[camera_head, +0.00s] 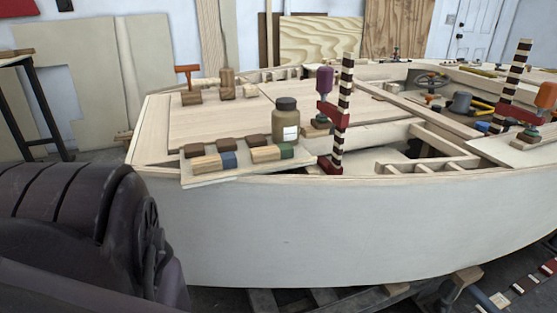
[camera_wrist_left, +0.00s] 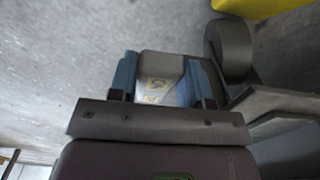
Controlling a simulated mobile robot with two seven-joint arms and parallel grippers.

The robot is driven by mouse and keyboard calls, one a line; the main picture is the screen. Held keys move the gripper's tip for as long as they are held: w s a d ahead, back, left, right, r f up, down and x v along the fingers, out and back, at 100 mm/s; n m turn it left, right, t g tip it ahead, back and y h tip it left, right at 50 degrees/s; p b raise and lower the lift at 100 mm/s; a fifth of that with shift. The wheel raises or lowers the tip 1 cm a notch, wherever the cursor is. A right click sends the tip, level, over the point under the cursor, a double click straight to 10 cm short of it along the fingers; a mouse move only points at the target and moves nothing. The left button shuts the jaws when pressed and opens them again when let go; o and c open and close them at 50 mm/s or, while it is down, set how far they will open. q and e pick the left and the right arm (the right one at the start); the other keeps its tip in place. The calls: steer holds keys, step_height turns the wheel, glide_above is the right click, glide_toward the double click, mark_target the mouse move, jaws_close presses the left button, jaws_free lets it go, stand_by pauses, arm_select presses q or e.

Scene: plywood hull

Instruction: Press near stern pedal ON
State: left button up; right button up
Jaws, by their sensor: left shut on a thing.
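In the left wrist view, my left gripper (camera_wrist_left: 163,82) has its two blue fingers on either side of a dark grey, rounded block (camera_wrist_left: 160,62). The block has a pale face with yellowish marks between the fingers. The gripper is shut on it. I cannot tell for certain whether this block is the near stern pedal. Neither gripper shows in the head view. There, only a dark part of my own body fills the lower left. No pedal can be made out in the head view.
The pale plywood hull (camera_head: 300,235) fills the middle of the head view. A tray (camera_head: 240,172) of coloured blocks, a brown jar (camera_head: 286,120) and a striped post (camera_head: 344,95) stand at its near edge. In the wrist view, a grey cylinder (camera_wrist_left: 228,50) and a yellow thing (camera_wrist_left: 255,6) lie close by.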

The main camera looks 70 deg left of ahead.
arm_select(q)
steer(key=shift+s+f+t, duration=0.2)
steer(key=shift+f+t, duration=0.05)
steer(key=shift+t, duration=0.35)
steer(key=shift+s+f+t, duration=0.2)
steer(key=shift+t, duration=0.4)
steer(key=shift+s+f+t, duration=0.15)
steer(key=shift+f+t, duration=0.2)
steer(key=shift+t, duration=0.4)
steer(key=shift+s+f+t, duration=0.15)
steer(key=shift+f+t, duration=0.2)
steer(key=shift+t, duration=0.4)
steer(key=o, duration=0.9)
